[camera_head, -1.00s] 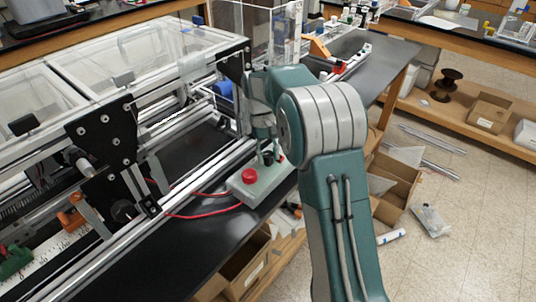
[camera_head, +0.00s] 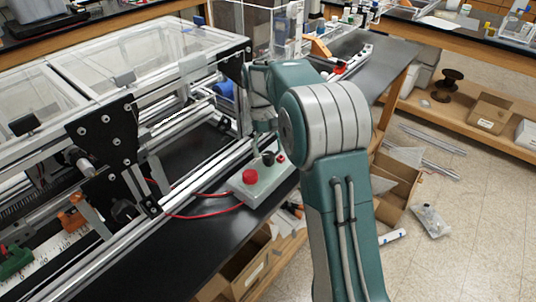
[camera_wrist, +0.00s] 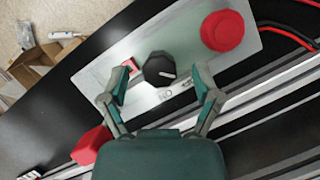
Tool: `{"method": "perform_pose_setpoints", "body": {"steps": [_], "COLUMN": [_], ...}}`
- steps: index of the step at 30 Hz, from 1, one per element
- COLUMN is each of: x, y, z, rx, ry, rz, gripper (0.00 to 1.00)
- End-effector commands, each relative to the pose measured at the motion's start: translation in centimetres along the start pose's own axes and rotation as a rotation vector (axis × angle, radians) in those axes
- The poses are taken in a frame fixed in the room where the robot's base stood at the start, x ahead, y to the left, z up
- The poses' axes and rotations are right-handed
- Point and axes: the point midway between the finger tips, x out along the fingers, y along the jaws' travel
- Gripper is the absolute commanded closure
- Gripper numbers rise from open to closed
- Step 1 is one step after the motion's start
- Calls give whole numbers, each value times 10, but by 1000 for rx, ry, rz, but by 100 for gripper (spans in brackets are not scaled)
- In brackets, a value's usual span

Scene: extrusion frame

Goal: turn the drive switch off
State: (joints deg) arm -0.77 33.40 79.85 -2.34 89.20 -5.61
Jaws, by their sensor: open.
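The drive switch looks to be a round black knob (camera_wrist: 158,70) with a white pointer line, on a pale control box (camera_wrist: 95,77). In the wrist view its line points right, and letters reading like an upside-down "ON" show below it. My gripper (camera_wrist: 161,82) is open, with one finger on each side of the knob and gaps between, gripping nothing. In the head view the knob (camera_head: 268,158) sits on the box (camera_head: 262,186) below my wrist; the fingers are mostly hidden there.
A large red mushroom button (camera_wrist: 223,31) and a small red button (camera_wrist: 131,66) flank the knob. Red cables (camera_head: 205,212) leave the box. The extrusion frame (camera_head: 200,172) runs close to the left. Black bench (camera_head: 150,270) is bare in front.

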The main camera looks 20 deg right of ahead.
Motion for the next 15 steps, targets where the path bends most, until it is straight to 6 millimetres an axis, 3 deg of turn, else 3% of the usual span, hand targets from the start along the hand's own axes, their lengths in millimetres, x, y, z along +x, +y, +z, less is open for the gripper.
{"method": "perform_pose_setpoints", "body": {"steps": [9, 15], "x": [-57, -70], "y": [-1, -1], "z": [22, 27], "rx": [-1, -1], "ry": [4, 0], "rz": [1, 1], "gripper": [19, 19]}}
